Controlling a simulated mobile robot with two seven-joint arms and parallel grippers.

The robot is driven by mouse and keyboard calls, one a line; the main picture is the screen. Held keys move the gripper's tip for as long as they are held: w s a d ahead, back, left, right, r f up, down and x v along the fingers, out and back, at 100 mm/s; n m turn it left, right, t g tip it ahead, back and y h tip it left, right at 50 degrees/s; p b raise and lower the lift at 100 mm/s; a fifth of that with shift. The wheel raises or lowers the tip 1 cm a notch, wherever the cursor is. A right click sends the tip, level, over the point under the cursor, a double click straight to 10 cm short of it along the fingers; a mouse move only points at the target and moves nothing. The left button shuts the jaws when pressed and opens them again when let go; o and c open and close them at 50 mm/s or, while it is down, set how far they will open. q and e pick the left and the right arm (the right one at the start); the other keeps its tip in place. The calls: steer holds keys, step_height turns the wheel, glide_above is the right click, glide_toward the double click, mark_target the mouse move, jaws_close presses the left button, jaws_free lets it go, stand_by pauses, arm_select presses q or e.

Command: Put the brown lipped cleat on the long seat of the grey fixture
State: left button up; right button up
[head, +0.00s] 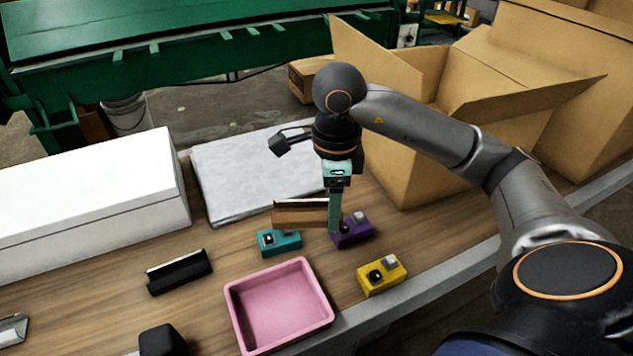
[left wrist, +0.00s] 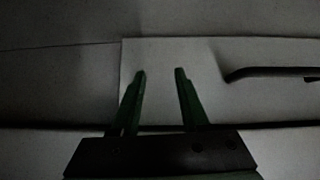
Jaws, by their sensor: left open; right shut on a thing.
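The brown lipped cleat (head: 298,214) is in my right gripper (head: 335,222) in the head view. It points left from the fingers, roughly level, just above or behind the teal and purple blocks. Whether it touches them I cannot tell. The right fingers point down and are shut on its right end. My left gripper (left wrist: 160,72) is open and empty in the dim left wrist view, in front of a plain pale surface. A grey metal piece (head: 12,328) is cut off at the head view's left edge. I cannot tell whether it is the grey fixture.
A teal block (head: 279,243), purple block (head: 352,233) and yellow block (head: 382,276) stand around a pink tray (head: 232,310). A black cleat-like piece (head: 180,272) lies left of it. A white box (head: 90,205), grey slab (head: 240,180) and open carton (head: 420,150) surround them.

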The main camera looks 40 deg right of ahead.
steer(key=w+d+f, duration=0.2)
steer(key=w+d, duration=0.1)
steer(key=w+d+f, duration=0.1)
steer(key=shift+w+d, duration=0.25)
steer(key=shift+d, duration=0.15)
steer(key=w+d+f, duration=0.1)
steer(key=f, duration=0.1)
steer(key=w+d+f, duration=0.1)
steer(key=f, duration=0.1)
steer(key=w+d+f, duration=0.1)
steer(key=shift+w+d+f, duration=0.3)
steer(key=shift+f, duration=0.1)
steer(key=shift+d+f, duration=0.1)
steer(key=shift+f, duration=1.7)
steer(key=o, duration=1.1)
steer(key=shift+p, duration=0.3)
